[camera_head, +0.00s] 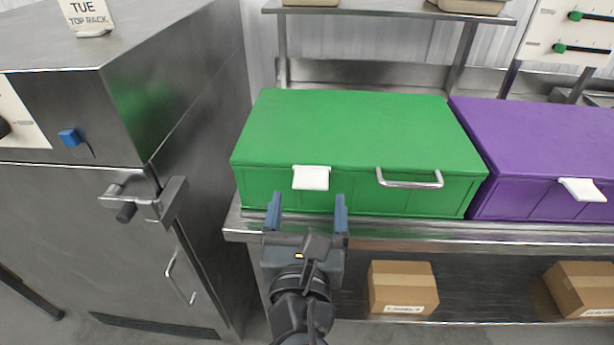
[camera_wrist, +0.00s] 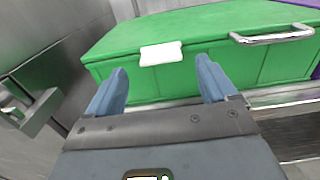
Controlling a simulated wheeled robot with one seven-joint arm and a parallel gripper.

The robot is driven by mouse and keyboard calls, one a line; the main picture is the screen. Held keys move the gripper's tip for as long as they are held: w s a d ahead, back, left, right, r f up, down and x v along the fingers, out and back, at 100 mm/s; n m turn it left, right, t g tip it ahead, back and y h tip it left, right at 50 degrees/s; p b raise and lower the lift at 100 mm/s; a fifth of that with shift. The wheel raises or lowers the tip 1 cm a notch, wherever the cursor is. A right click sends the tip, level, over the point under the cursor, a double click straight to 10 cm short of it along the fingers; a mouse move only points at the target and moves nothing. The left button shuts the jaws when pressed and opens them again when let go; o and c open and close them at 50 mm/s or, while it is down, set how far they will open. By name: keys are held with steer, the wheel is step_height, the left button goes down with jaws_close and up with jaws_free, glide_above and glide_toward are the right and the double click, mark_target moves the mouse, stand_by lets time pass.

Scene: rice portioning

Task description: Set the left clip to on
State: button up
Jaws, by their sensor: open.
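A white clip (camera_head: 311,178) sits on the front of the green box (camera_head: 350,120), left of its metal handle (camera_head: 410,180). In the wrist view the same clip (camera_wrist: 160,54) lies just beyond my fingertips, between them. A second white clip (camera_head: 582,190) is on the front of the purple box (camera_head: 540,140) to the right. My gripper (camera_head: 308,203) is open and empty in front of the green box, slightly below its clip. I see a gap between the clip and the fingers. The clips' on or off markings cannot be read.
A steel cabinet (camera_head: 75,210) with a protruding latch (camera_head: 145,200) stands close on the left. The steel counter edge (camera_head: 400,230) runs below the boxes. A cardboard box (camera_head: 402,283) is on the lower shelf. A panel with green-knobbed sliders (camera_head: 575,16) is at upper right.

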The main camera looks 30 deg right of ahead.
mark_target(311, 182)
steer(key=x, duration=0.5)
steer(key=shift+w+d+p, duration=0.25)
steer(key=shift+w+p, duration=0.05)
steer(key=shift+c, duration=0.2)
steer(key=c, duration=1)
steer(key=shift+f, duration=0.15)
